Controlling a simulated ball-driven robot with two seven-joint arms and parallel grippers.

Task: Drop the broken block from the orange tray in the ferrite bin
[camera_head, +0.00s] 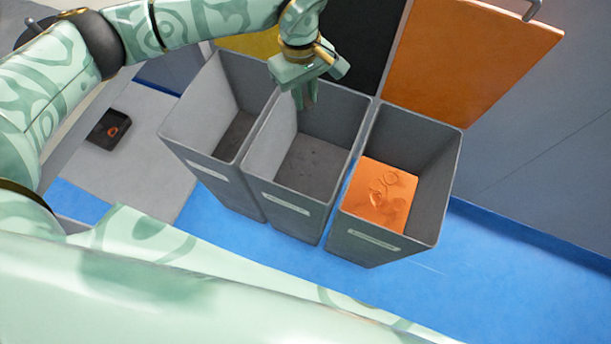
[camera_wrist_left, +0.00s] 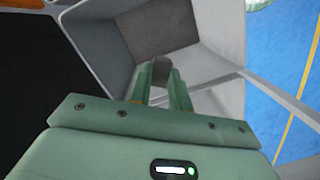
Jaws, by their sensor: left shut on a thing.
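My left gripper (camera_head: 307,103) is over the middle grey bin (camera_head: 286,200), which stands in front of a black panel (camera_head: 362,35). Its fingers point down at the bin's opening. In the left wrist view, the left gripper (camera_wrist_left: 160,88) is shut on a small dark grey block (camera_wrist_left: 161,71), with the bin's inside below it. The block is too hidden to show any break. The bin labels are too small to read, so I cannot confirm which is the ferrite bin. My right gripper is not in view.
A left grey bin (camera_head: 197,158) and a right grey bin (camera_head: 372,246) adjoin the middle one. Orange material (camera_head: 380,195) lies in the right bin, before an orange panel (camera_head: 470,60). A small black box (camera_head: 109,129) is at the left. Blue floor (camera_head: 480,285) is clear.

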